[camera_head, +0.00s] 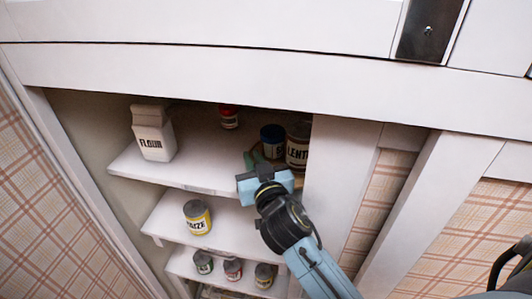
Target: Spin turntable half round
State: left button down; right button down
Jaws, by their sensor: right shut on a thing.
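The turntable (298,183) shows only as a thin tan edge on the upper cupboard shelf, at the right, below the jars; most of it is hidden by my right gripper and the things on it. My right gripper (259,164) reaches in from the lower right and is shut at the turntable's front edge; its fingertips are hard to make out. A dark blue-lidded jar (273,141) and a larger jar with a "LENT" label (298,150) stand just behind the gripper. A small green thing (249,159) shows beside the fingers. My left gripper is not in view.
A flour bag (153,134) stands at the shelf's left, and a red can (229,117) stands farther back. A yellow-labelled can (197,217) and several small cans (233,269) sit on lower shelves. A white upright panel (335,180) closes in the right side.

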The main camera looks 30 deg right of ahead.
jog(key=shift+s+a, duration=0.1)
jog(key=shift+s, duration=0.6)
jog(key=shift+s+f, duration=0.1)
dwell(0.4)
jog(key=c, duration=1.5)
grip_release()
jog(key=shift+a, duration=0.1)
